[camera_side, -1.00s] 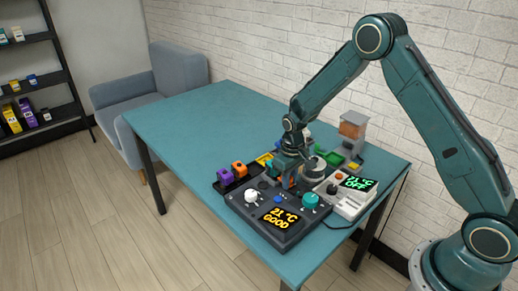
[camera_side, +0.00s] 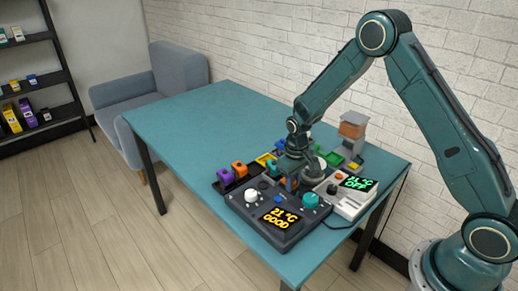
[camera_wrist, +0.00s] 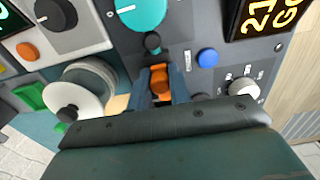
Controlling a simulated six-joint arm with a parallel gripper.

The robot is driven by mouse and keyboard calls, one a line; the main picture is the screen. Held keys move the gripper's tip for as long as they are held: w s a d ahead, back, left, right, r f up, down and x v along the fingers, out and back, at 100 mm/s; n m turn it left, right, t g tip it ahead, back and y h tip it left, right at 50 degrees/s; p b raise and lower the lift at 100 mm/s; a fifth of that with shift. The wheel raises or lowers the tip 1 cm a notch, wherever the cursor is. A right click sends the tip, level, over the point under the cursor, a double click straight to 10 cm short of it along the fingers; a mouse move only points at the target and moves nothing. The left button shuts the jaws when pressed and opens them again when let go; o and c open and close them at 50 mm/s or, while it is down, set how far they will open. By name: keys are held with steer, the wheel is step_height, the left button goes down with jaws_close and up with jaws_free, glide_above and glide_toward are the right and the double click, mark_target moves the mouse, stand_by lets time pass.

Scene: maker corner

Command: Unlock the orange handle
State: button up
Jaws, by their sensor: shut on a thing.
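The orange handle (camera_wrist: 160,79) stands on a dark control panel (camera_wrist: 185,30), between the two blue fingers of my gripper (camera_wrist: 163,88) in the wrist view. The fingers are shut on it from both sides. In the side view my gripper (camera_side: 290,180) reaches down at the back edge of the panel, and the arm and fingers mostly hide the handle there. The handle's lower part and its exact turn angle are hard to tell. The panel's display (camera_side: 281,217) reads 21 °C GOOD.
The panel carries a teal knob (camera_side: 311,200), a white knob (camera_side: 251,195) and a blue button (camera_wrist: 208,57) near the handle. A light grey panel (camera_side: 349,203), reading OFF, adjoins it. A spool-like cylinder (camera_wrist: 88,85) stands close. The table's far left (camera_side: 190,120) is clear.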

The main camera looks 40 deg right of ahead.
steer(key=o, duration=0.6)
steer(key=shift+s, duration=0.15)
steer(key=shift+c, duration=0.2)
steer(key=shift+r, duration=0.15)
steer(key=shift+r, duration=3.35)
steer(key=shift+r, duration=0.1)
steer(key=shift+r, duration=0.2)
steer(key=s+a+r+t, duration=0.15)
steer(key=s+r, duration=0.35)
steer(key=r, duration=0.6)
steer(key=s+a+r+t, duration=0.1)
steer(key=s+r+t, duration=0.1)
steer(key=s+r, duration=0.4)
steer(key=s+a+r+t, duration=0.1)
steer(key=s+r, duration=0.5)
steer(key=s, duration=1)
steer(key=shift+s+a+t, duration=0.25)
steer(key=shift+s+t, duration=0.05)
steer(key=shift+t, duration=0.25)
